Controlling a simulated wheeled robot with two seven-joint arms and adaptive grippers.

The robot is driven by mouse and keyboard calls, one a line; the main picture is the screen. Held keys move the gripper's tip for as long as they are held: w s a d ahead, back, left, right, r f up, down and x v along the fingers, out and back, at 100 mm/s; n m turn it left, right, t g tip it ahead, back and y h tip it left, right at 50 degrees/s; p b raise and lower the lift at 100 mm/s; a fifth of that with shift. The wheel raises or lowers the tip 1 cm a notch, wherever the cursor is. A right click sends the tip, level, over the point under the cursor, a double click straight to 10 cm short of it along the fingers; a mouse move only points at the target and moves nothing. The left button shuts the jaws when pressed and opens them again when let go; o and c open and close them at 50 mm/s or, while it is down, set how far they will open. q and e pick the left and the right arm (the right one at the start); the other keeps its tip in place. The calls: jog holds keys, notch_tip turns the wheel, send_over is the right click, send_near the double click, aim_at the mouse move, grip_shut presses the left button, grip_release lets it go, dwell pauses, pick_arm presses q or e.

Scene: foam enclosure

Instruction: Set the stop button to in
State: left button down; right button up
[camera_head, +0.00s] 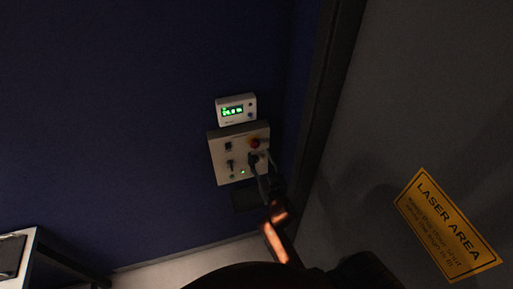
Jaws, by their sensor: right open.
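The stop button (254,143) is a small round orange-red knob at the upper right of a pale control box (217,163) on the dark blue wall. My right gripper (262,160) is dark and open, with its fingertips in front of the box's right side, just below the button. I cannot tell whether it touches the button or how far the button is pressed. The gripper hides the lower right part of the box. My left gripper is not in view.
A white display unit (236,109) with green digits sits just above the box. A dark frame post (325,100) and a grey panel with a yellow laser sign (447,225) stand to the right. A table (30,250) is at lower left.

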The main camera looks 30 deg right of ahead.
aim_at(256, 146)
jog(key=shift+p+x, duration=0.4)
jog(key=shift+x, duration=1.95)
grip_shut()
